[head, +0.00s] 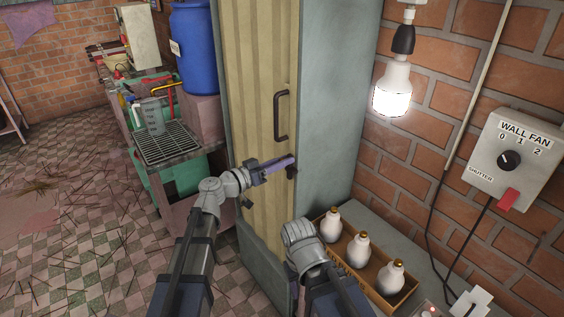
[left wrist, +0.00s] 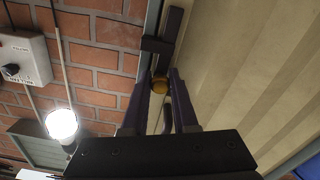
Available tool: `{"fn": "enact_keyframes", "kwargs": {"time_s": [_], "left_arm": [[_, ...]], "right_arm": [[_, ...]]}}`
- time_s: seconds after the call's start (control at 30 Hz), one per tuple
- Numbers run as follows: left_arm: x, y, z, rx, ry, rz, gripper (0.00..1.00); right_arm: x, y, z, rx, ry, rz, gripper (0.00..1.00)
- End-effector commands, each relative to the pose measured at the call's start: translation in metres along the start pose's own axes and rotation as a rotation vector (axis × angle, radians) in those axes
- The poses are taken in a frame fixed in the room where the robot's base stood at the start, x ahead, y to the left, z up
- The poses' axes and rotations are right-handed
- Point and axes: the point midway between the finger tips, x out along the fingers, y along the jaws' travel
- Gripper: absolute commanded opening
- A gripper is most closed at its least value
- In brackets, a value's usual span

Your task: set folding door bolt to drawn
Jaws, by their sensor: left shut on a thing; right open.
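The folding door (head: 258,70) is a tan pleated panel with a black pull handle (head: 281,116). The door bolt (head: 291,172) is a small dark fitting at the door's right edge, below the handle. My left gripper (head: 288,162) is at the bolt. Its purple fingers (left wrist: 161,78) stand on both sides of the knob and are shut on it. The fingers cover part of the bolt in the head view. My right arm is low in front; its gripper fingers are hidden.
A wooden tray (head: 377,292) with white bulbs stands right of the door, close to my right arm. A lit bulb (head: 391,92) hangs by the brick wall, near the wall fan switch box (head: 516,158). A blue barrel (head: 193,50) stands left. Floor at left is open.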

Motion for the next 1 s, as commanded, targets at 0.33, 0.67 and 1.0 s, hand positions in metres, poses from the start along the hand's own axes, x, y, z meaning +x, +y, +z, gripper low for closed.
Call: {"fn": "enact_keyframes", "kwargs": {"time_s": [0.33,0.67,1.0], "left_arm": [[0.000,0.004,-0.012,-0.004,0.001,-0.001,0.00],[0.000,0.009,-0.029,-0.004,0.002,-0.001,0.00],[0.000,0.009,-0.028,-0.003,0.001,-0.001,0.46]], "right_arm": [[-0.013,0.001,0.001,0.000,0.000,0.000,0.50],[-0.030,0.003,0.002,0.000,0.000,0.000,0.50],[-0.029,0.003,0.002,0.000,0.000,0.000,0.50]]}}
